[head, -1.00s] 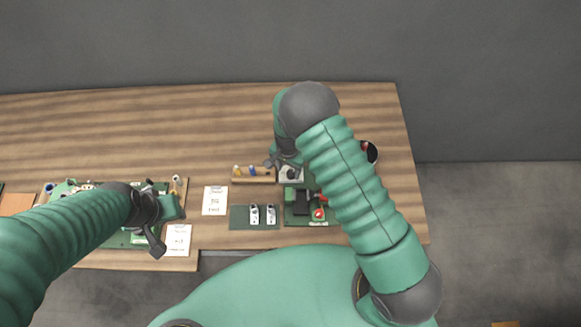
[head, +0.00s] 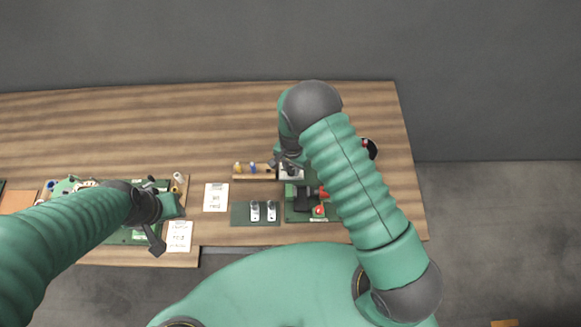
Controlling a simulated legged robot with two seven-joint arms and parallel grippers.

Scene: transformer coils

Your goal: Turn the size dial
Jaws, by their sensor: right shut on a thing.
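The size dial (head: 291,172) looks like a small dark knob on a pale plate, at the back of the green machine (head: 292,215) right of the table's middle. My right gripper (head: 287,165) reaches down over it from behind and is shut on it. The fingers and the wrist hide much of the dial, so its setting cannot be read. My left gripper (head: 166,222) hangs over the right part of the green board at the left. Its fingers look spread apart, with nothing visible between them.
A wooden rack (head: 252,178) with small pegs stands left of the dial. A dark green mat (head: 240,219) with two white-grey parts lies in front of it. The back of the table is clear.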

